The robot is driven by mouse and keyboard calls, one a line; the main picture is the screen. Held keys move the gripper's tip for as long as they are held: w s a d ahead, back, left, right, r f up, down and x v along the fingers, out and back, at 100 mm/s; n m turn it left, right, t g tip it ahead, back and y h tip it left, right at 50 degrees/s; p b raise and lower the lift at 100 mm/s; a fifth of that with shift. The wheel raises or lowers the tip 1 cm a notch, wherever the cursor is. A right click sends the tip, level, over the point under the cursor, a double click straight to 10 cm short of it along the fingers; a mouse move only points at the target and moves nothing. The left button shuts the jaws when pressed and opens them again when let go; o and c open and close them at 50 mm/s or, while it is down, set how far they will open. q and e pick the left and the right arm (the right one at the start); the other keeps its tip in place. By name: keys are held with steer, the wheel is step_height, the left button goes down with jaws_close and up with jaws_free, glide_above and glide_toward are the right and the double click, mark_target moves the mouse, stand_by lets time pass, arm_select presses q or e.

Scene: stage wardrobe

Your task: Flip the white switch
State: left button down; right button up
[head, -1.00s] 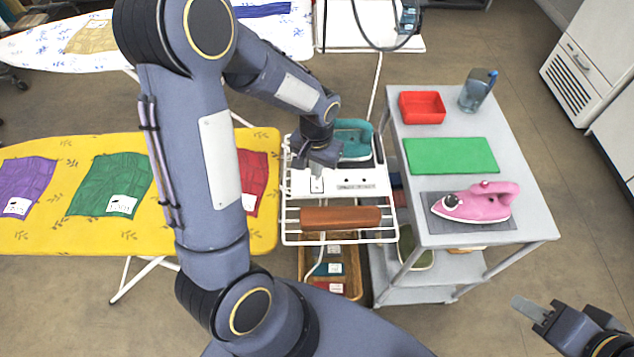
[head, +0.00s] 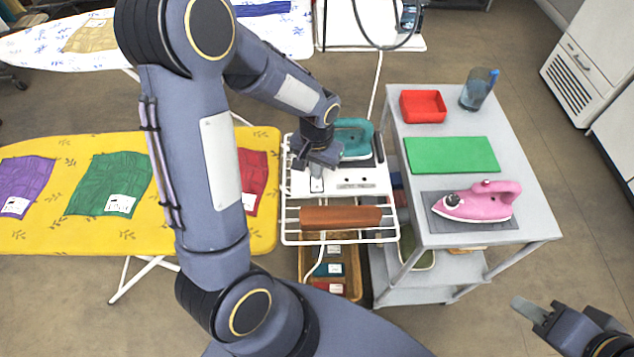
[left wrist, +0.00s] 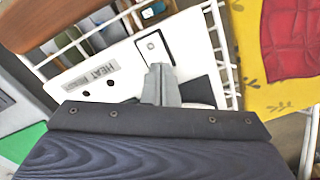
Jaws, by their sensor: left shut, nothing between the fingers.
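The white switch (left wrist: 153,48) is a small rocker in a dark-edged plate on a white panel (left wrist: 120,65) with a HEAT label (left wrist: 92,75). In the head view the switch (head: 316,185) shows just in front of my left gripper (head: 316,170), at the left of the panel. In the left wrist view the fingers of my left gripper (left wrist: 160,72) are together and empty, with the tips close to the near edge of the switch plate. Whether they touch it I cannot tell. My right gripper (head: 522,306) is at the lower right, away from the panel; its finger gap is unclear.
A teal iron (head: 352,138) stands just behind the panel. A wire rack with a brown roll (head: 340,217) is in front. A grey cart (head: 450,240) to the right holds a pink iron (head: 480,203), a green mat and a red tray. A yellow ironing board (head: 130,237) is left.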

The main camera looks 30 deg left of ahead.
arm_select(q)
steer(key=shift+f+b, duration=0.4)
steer(key=shift+f, duration=0.05)
stand_by(0.3)
steer(key=shift+r+p, duration=2.75)
steer(key=shift+r, duration=0.8)
steer(key=s+d+r+t+h, duration=0.2)
steer(key=s+r, duration=0.5)
steer(key=s, duration=0.1)
steer(key=s+d+r+n+t+h, duration=0.1)
steer(key=s+d+r+t, duration=0.1)
steer(key=s+r, duration=0.6)
steer(key=shift+s+t+h, duration=0.4)
steer(key=shift+s+t, duration=0.1)
steer(key=shift+t, duration=0.3)
